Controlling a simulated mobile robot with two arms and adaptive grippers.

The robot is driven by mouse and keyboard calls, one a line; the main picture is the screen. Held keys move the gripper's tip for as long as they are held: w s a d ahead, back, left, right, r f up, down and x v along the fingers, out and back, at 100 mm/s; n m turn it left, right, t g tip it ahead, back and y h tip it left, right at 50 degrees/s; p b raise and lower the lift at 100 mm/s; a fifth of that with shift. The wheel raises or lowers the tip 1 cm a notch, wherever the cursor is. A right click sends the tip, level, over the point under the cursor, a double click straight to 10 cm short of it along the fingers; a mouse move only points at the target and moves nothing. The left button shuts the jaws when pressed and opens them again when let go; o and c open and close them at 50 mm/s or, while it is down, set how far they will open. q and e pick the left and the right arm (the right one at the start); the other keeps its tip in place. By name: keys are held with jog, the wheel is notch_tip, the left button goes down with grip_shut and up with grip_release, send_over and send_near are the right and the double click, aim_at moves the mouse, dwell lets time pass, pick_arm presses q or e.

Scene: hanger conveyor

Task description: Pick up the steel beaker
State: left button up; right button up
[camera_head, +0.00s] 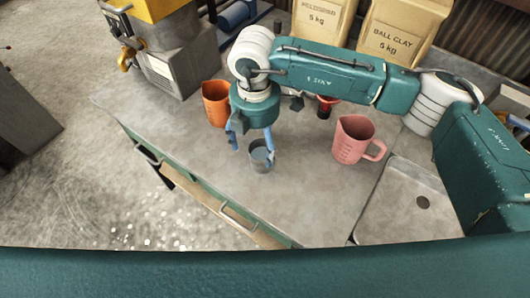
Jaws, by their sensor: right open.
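The steel beaker (260,161) is a small grey metal cup standing upright on the bench near its front edge. My right arm reaches in from the right, and its gripper (252,147) points down right at the beaker. The blue fingers are spread apart, one at the left of the beaker and one at its far right side. From this view I cannot tell whether either finger touches it. My left gripper does not show.
An orange jug (215,103) stands close to the left of my right gripper. A pink measuring jug (353,139) stands to the right. A dark red item (325,108), sacks (402,32) and a machine (170,60) are behind. A sink (405,195) lies at right.

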aim_at(262, 155)
jog(key=shift+w+d+f+p, duration=0.15)
jog(key=shift+f+p, duration=0.25)
jog(key=shift+f, duration=0.8)
jog(key=f, duration=0.1)
jog(key=f+p, duration=0.1)
jog(key=f, duration=0.1)
jog(key=f+p, duration=0.1)
jog(key=shift+w+d+f, duration=0.15)
jog(key=shift+d, duration=0.2)
jog(key=shift+f, duration=0.35)
jog(key=shift+c, duration=1)
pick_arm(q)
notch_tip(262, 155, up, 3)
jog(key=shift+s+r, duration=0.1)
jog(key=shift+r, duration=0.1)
pick_arm(e)
jog(key=shift+w, duration=0.1)
jog(key=c, duration=1.3)
